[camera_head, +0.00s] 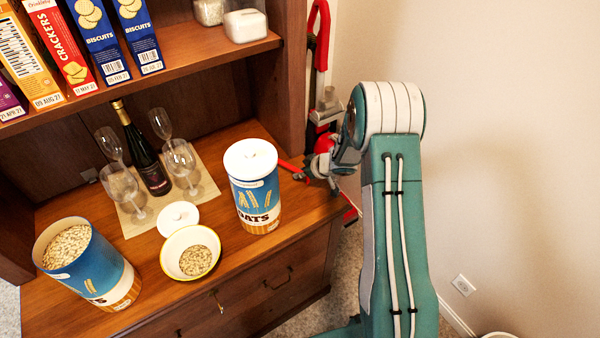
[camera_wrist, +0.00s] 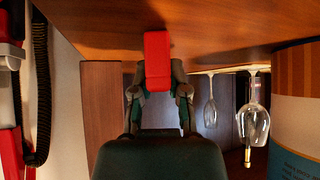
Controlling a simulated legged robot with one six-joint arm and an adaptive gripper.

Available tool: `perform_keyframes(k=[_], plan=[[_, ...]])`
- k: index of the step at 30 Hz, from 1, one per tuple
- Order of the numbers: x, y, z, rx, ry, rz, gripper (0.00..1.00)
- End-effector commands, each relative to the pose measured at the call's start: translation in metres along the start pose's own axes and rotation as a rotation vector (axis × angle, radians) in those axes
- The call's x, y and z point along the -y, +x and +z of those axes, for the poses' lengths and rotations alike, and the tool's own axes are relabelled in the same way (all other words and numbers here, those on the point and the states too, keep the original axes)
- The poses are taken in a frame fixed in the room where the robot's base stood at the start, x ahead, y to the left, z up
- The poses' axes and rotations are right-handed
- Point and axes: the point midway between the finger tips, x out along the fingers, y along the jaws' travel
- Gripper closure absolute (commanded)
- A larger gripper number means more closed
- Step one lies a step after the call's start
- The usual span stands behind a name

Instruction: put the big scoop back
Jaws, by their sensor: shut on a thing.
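My gripper (camera_head: 309,170) is at the hutch counter's right end, right of the lidded oats canister (camera_head: 262,215), with its fingers toward the left. It is shut on a red piece, seemingly the handle of the big scoop (camera_head: 290,168), which sticks out left toward the canister. In the wrist view, which is upside down, the red scoop (camera_wrist: 157,60) sits between the fingertips close to the wooden counter (camera_wrist: 240,25). Its bowl cannot be made out. An open oats canister (camera_head: 113,285) stands at the left front, full of oats.
A bowl with some oats (camera_head: 191,262) and a round white lid (camera_head: 178,216) lie between the canisters. Behind them, several wine glasses (camera_head: 180,158) and a dark bottle (camera_head: 148,160) stand on a mat. A red upright appliance (camera_head: 320,50) stands beside the hutch, near my arm.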

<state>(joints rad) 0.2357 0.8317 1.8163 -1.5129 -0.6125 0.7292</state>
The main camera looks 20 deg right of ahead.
Motion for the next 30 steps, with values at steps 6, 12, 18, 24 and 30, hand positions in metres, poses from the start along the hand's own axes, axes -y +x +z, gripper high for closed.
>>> perform_keyframes(k=[6,12,18,24,30], plan=[[0.001,0.002,0.001,0.001,-0.001,0.001,0.45],[0.001,0.002,0.0,0.002,-0.001,0.001,0.45],[0.0,-0.004,-0.001,0.001,0.0,0.002,0.45],[0.0,-0.039,-0.001,-0.001,0.0,0.004,0.45],[0.0,-0.081,-0.001,0.0,0.0,0.005,0.45]])
